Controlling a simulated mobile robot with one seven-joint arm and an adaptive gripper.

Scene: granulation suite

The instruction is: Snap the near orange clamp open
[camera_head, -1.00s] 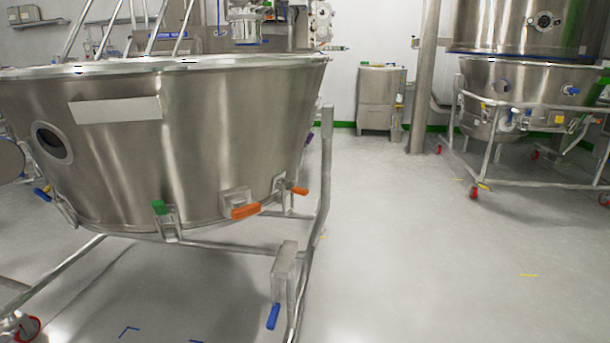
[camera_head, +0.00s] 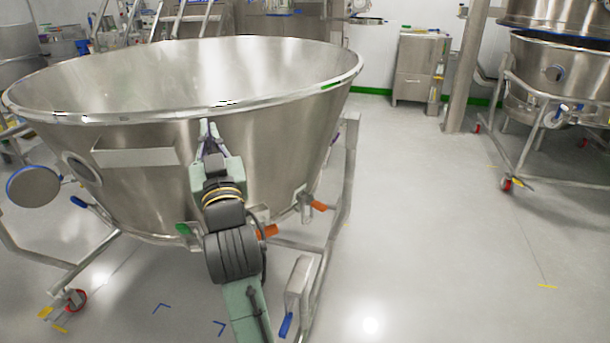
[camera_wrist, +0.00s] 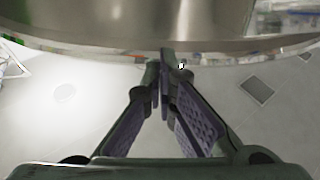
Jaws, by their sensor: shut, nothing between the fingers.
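The near orange clamp (camera_head: 267,231) sits low on the steel bowl (camera_head: 290,130), partly hidden behind my wrist and arm. A second orange clamp (camera_head: 319,206) shows farther right on the lower rim. A green clamp (camera_head: 183,229) is to the left of my arm. My gripper (camera_head: 208,128) is shut and empty, pointing up in front of the bowl's wall, above and left of the near orange clamp. In the wrist view the closed fingertips (camera_wrist: 167,62) meet near the bowl's rim edge; no orange clamp shows there. I cannot tell whether the fingers touch the bowl.
The bowl's tubular frame (camera_head: 343,180) rises to the right and carries a blue lever (camera_head: 286,324). A red caster (camera_head: 76,298) is at lower left. A second steel vessel (camera_head: 545,85) stands at the far right. The floor (camera_head: 430,250) on the right is clear.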

